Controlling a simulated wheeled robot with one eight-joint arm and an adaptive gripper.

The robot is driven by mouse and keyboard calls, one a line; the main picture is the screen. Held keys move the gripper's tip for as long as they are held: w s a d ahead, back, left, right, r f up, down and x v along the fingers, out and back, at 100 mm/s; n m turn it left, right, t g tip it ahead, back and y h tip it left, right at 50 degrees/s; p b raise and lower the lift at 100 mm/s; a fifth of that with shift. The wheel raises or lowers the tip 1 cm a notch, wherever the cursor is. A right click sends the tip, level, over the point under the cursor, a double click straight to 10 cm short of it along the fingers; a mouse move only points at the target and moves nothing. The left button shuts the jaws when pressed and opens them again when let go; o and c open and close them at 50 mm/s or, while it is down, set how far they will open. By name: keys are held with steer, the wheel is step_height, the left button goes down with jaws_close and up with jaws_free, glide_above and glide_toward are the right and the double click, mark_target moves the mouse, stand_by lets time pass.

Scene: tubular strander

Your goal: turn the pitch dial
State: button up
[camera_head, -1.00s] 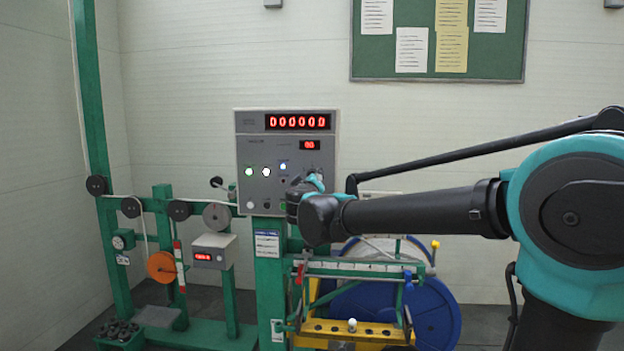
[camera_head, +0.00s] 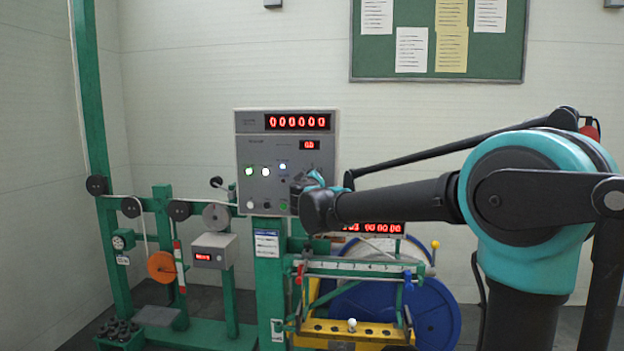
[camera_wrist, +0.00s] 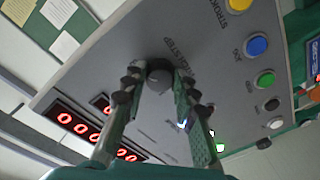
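The grey control panel (camera_head: 262,150) stands on a green post, with red digit displays along its top. In the wrist view a round grey knob, seemingly the pitch dial (camera_wrist: 159,82), stands out from the panel. My gripper (camera_wrist: 160,70) reaches it with one finger on either side. The fingers look open around the knob, and I cannot tell whether they touch it. In the head view my gripper (camera_head: 309,182) is at the panel's lower right, where my wrist hides the dial. The label by the knob is only partly readable.
Blue (camera_wrist: 257,45), yellow (camera_wrist: 238,4) and green (camera_wrist: 264,78) buttons line the panel near the knob. Below it in the head view are a yellow frame (camera_head: 325,333) and a blue reel (camera_head: 433,310). A green board (camera_head: 480,65) hangs on the wall behind.

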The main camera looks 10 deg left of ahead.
jaws_close()
steer(key=shift+n, duration=0.3)
steer(key=n, duration=1)
steer(key=shift+r+n+g, duration=0.15)
steer(key=shift+n+g, duration=0.15)
stand_by(0.4)
steer(key=o, duration=0.7)
jaws_free()
steer(key=shift+o, duration=0.2)
steer(key=shift+s, duration=0.1)
